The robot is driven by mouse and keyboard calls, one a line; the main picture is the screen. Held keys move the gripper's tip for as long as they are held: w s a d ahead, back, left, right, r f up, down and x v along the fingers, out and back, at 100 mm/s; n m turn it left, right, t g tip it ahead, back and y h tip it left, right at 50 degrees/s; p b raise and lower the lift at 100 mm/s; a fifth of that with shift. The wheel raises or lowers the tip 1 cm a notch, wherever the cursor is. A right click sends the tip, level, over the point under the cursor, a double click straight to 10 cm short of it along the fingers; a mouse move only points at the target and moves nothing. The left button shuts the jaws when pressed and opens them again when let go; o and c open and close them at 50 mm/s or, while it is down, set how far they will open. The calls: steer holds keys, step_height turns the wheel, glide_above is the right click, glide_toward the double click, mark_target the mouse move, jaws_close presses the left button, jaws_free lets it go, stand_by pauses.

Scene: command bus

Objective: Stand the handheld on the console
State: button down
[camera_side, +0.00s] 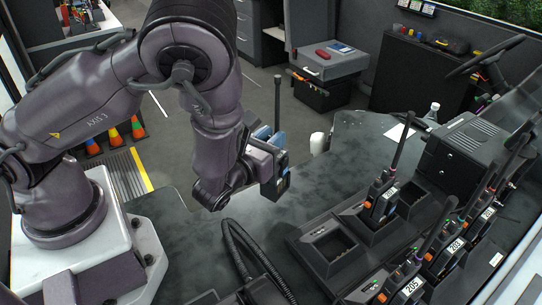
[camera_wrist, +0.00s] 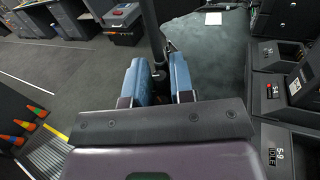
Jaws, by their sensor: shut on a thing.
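My gripper (camera_side: 272,150) has blue finger pads and is shut on a dark handheld radio (camera_side: 281,184). The handheld is upright, with its antenna pointing up, and hangs above the dark table left of the console (camera_side: 301,246). In the wrist view the handheld's antenna (camera_wrist: 151,30) rises between the blue fingers of my gripper (camera_wrist: 158,82); its lower body is hidden. The console has sloped black charger blocks with pockets. One pocket (camera_side: 333,246) on the near left is empty. In the wrist view, console pockets with number labels (camera_wrist: 273,91) lie to the right, apart from the gripper.
Several other handhelds with tall antennas, one here (camera_side: 381,205), stand in console pockets at the right. A black coiled cable (camera_side: 250,262) lies on the table in front. A black box (camera_side: 462,152) and a bottle (camera_side: 432,113) stand behind. The table below the gripper looks clear.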

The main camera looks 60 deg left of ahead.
steer(key=shift+f, duration=1.9)
steer(key=c, duration=1)
jaws_free()
